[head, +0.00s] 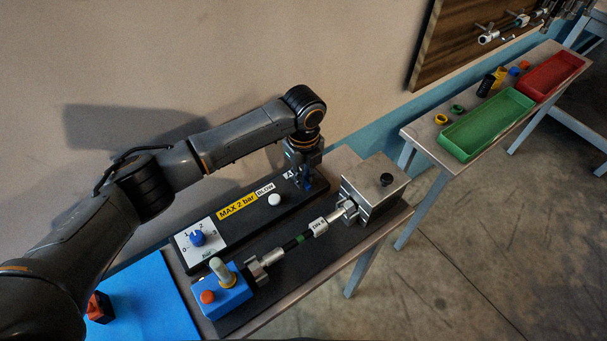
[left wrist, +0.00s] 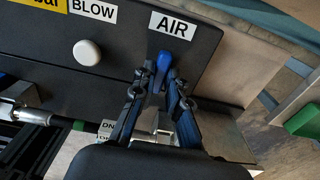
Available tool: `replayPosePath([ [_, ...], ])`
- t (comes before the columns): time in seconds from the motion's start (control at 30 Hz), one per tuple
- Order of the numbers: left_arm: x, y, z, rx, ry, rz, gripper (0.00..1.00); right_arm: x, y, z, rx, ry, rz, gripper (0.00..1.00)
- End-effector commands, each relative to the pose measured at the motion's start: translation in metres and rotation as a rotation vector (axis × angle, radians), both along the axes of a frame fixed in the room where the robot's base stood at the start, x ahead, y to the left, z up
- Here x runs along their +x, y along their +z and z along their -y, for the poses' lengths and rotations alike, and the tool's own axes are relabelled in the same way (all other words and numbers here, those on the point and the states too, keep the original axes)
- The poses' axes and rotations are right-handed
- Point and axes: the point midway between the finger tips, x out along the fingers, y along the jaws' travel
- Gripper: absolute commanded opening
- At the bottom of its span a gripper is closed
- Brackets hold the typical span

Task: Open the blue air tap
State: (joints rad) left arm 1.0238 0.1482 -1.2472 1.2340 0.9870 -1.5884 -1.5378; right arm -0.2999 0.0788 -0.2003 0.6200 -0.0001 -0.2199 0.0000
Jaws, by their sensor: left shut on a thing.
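The blue air tap (left wrist: 165,62) sits on the black panel just below the white AIR label (left wrist: 172,25) in the left wrist view. My left gripper (left wrist: 162,75) reaches down to it, with its two fingers on either side of the tap handle and shut on it. In the head view my left gripper (head: 306,185) is at the far right end of the black panel (head: 245,222), and the tap is mostly hidden there by the fingers. My right gripper does not show in either view.
A white BLOW button (head: 274,200) and a blue dial (head: 198,238) are on the same panel. In front lie a rod (head: 295,242) and a metal block (head: 375,190). A blue box (head: 228,292) with a lever stands at the near end. Green (head: 487,125) and red trays stand on a further bench.

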Motion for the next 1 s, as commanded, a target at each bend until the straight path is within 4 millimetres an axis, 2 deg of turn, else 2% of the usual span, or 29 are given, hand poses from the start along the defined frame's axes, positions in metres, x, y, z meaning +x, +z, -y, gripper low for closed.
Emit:
replayPosePath([
  [0.13, -0.001, 0.000, 0.001, -0.001, -0.003, 0.000, 0.00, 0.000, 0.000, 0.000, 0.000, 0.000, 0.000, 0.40],
  [0.17, -0.001, 0.000, 0.001, -0.001, -0.003, 0.000, 0.20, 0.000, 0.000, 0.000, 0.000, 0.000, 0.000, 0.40],
  [0.23, -0.001, 0.000, 0.001, -0.001, -0.003, -0.001, 0.34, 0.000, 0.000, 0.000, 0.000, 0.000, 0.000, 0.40],
  [0.27, -0.001, 0.000, 0.001, -0.001, -0.002, -0.001, 0.37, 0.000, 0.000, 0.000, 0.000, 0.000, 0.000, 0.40],
  [0.53, 0.000, 0.000, 0.000, 0.000, -0.001, 0.000, 0.37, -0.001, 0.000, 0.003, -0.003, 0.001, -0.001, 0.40],
  [0.67, 0.000, 0.008, 0.000, -0.001, -0.001, 0.001, 0.37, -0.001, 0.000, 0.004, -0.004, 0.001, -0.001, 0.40],
  [0.77, 0.001, 0.024, 0.000, -0.002, 0.000, 0.004, 0.37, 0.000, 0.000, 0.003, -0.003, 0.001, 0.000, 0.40],
  [1.0, 0.001, 0.076, 0.001, -0.001, -0.001, 0.003, 0.37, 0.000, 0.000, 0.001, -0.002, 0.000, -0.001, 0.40],
])
